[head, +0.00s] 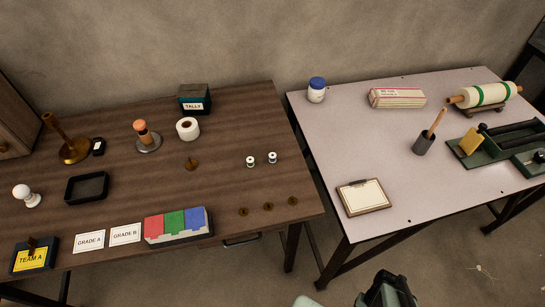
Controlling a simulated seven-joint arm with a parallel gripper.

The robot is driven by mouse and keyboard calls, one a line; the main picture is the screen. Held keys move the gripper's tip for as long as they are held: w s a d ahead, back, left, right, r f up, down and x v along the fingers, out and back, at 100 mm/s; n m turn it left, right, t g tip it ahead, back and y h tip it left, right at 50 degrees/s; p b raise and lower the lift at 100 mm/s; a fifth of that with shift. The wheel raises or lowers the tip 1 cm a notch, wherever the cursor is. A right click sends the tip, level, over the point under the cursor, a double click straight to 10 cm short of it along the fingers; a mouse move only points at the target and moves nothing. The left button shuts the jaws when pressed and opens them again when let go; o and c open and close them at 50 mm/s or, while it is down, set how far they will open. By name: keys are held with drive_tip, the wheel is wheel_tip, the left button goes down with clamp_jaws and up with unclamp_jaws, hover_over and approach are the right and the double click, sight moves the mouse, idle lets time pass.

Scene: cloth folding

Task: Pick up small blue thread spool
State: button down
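Two small spools with white ends stand upright, a little apart, on the brown wooden table. The right one, the small blue thread spool (272,157), has a dark bluish middle. The left one, a green thread spool (250,161), looks dark green; both are tiny in this view. What appears to be my gripper (388,289) shows as a dark shape at the bottom edge, low and in front of the tables, well away from the spools. Its fingers cannot be made out, and nothing is visibly held.
A red, green and blue sectioned tray (178,224) is at the front. A gap separates the wooden table (235,110) from the pale table (345,130), which holds a clipboard (363,196).

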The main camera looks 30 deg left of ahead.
drive_tip(key=c, duration=0.8)
unclamp_jaws()
drive_tip(key=shift+c, duration=0.2)
drive_tip(key=shift+w, duration=0.1)
